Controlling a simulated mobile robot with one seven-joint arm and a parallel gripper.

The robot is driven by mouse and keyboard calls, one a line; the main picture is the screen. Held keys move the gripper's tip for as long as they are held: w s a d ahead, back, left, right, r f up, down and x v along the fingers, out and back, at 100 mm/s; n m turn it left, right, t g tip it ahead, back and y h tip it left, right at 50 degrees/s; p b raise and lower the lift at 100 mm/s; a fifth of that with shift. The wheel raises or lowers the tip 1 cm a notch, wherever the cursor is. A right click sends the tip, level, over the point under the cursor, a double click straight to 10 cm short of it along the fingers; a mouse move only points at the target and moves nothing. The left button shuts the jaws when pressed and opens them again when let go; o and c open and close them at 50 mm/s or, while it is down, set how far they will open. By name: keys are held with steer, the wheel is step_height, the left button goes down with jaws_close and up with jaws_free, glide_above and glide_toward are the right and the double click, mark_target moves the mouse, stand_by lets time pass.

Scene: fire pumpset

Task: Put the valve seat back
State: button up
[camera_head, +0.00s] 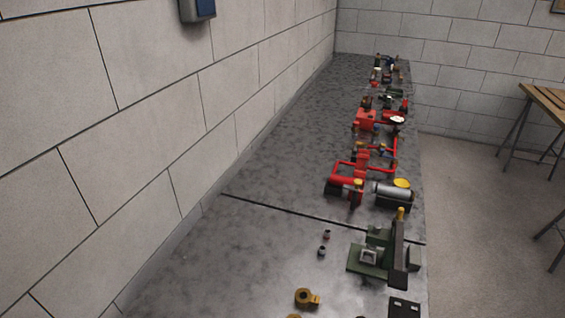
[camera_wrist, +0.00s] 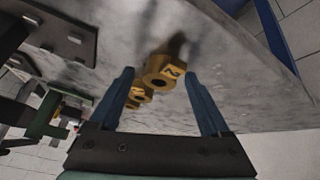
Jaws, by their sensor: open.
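I cannot tell which brass part is the valve seat. My gripper (camera_wrist: 159,73) is open, with no finger visibly touching the marked part. In the head view a brass ring with a side tab (camera_head: 306,298) lies on the grey bench near the bottom edge. Another brass piece is cut off below it. My gripper does not show in the head view.
A green fixture (camera_head: 368,268) with a dark upright stands on the bench (camera_head: 250,255). Two small fittings (camera_head: 322,250) lie left of it. A dark plate with holes (camera_head: 404,307) is at the front right. Red pump assemblies (camera_head: 346,184) line the bench farther back. The bench's left side is clear.

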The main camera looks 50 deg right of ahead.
steer(key=v, duration=1.2)
steer(key=w+a+r+n+t, duration=0.1)
steer(key=w+r+t, duration=0.4)
steer(key=r, duration=0.4)
steer(key=w+a+r+n+t, duration=0.2)
steer(key=w+r+t, duration=0.1)
steer(key=w+r, duration=0.55)
steer(key=w+a+r+n+t, duration=0.1)
steer(key=w+r+t, duration=0.3)
steer(key=r, duration=0.7)
steer(key=a+r+n+t+y, duration=0.1)
steer(key=a+r+t, duration=0.2)
steer(key=r, duration=0.5)
steer(key=a+r+n+t, duration=0.1)
steer(key=a+r+t, duration=0.15)
steer(key=r, duration=0.55)
steer(key=s+a+r+n+t+y, duration=0.1)
steer(key=s+a+r+t+y, duration=0.1)
steer(key=r, duration=0.6)
steer(key=s+a+r+n+t+y, duration=0.1)
steer(key=s+a+r+t, duration=0.3)
steer(key=r, duration=0.5)
steer(key=shift+s+a+r+y, duration=0.2)
steer(key=shift+s+a+y, duration=0.5)
steer(key=shift+s+a, duration=0.25)
steer(key=shift+t, duration=0.25)
